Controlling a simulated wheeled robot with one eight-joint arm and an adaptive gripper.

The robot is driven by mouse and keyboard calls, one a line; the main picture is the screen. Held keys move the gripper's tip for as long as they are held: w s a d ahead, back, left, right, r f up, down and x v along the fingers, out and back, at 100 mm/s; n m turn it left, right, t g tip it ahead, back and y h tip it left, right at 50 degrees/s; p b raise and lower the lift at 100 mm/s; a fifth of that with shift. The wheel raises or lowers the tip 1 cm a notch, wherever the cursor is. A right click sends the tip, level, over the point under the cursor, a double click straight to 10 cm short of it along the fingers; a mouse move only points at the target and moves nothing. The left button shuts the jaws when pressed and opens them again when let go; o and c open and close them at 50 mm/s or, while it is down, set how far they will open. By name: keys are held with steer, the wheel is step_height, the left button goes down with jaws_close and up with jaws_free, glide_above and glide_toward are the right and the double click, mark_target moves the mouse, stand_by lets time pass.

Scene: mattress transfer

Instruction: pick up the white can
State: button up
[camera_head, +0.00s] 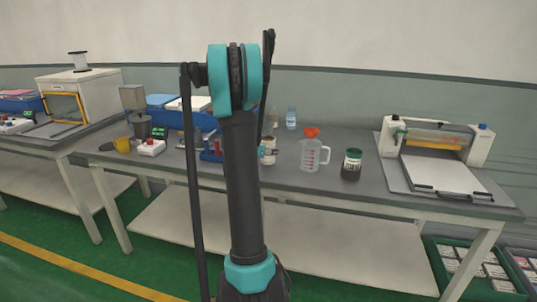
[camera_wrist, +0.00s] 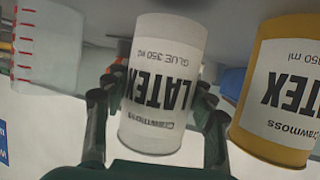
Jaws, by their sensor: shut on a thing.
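The white can (camera_wrist: 162,80), labelled "LATEX" and "GLUE 350 ml", fills the middle of the wrist view, where its lettering appears upside down. My gripper (camera_wrist: 155,102) is shut on it, with a dark finger on each side of its body. In the head view my own arm covers most of the gripper, and only a pale part of a can (camera_head: 269,143) shows beside the arm. I cannot tell whether the can still touches the table.
A yellow can (camera_wrist: 275,90) stands close on the right in the wrist view. A clear measuring jug (camera_head: 312,155) with an orange funnel (camera_head: 311,132) above it and a dark can (camera_head: 351,165) stand to the right on the grey table (camera_head: 385,203). A clear bottle (camera_head: 291,119) stands behind.

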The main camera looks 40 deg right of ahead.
step_height(320, 180, up, 18)
stand_by(1.4)
